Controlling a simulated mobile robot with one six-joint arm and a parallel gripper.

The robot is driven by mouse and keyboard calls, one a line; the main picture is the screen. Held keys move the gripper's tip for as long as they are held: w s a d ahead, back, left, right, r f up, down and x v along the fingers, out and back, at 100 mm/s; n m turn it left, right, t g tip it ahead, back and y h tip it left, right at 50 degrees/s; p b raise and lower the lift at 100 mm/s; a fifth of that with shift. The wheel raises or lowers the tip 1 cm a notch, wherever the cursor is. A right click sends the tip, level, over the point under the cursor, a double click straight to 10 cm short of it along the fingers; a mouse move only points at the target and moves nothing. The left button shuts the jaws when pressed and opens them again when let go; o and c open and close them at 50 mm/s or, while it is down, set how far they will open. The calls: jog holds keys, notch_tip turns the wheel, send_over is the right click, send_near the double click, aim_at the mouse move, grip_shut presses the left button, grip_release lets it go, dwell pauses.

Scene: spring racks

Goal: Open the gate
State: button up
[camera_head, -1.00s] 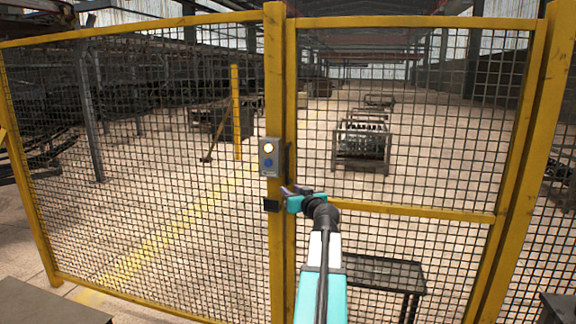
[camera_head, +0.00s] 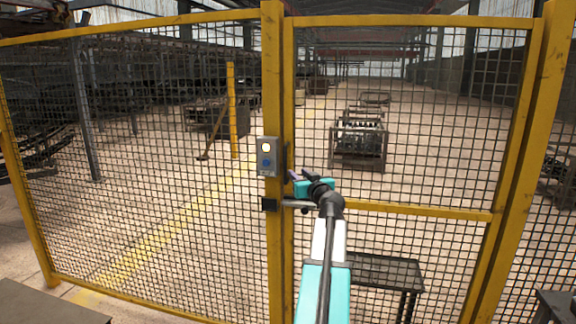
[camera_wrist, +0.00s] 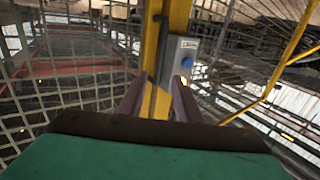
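The gate (camera_head: 410,211) is a yellow-framed mesh panel on the right, standing shut against the yellow post (camera_head: 273,100). Its grey lever handle (camera_head: 297,204) sticks out to the right from a black latch block (camera_head: 269,204) on the post. A grey control box (camera_head: 268,157) with a lit white lamp and a blue button (camera_wrist: 187,62) sits on the post above the handle. My gripper (camera_head: 298,176) is just above the handle and right of the box. In the wrist view my gripper (camera_wrist: 158,98) has its fingers apart, with nothing held between them.
A fixed mesh fence panel (camera_head: 150,170) stands left of the post. A dark table (camera_head: 375,270) shows through the gate's lower mesh, and a metal crate (camera_head: 358,145) stands farther back. The floor beyond the gate is largely open.

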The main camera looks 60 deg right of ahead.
aim_at(286, 162)
jog(key=shift+p+x, duration=1.8)
jog(key=shift+x, duration=4.3)
grip_shut()
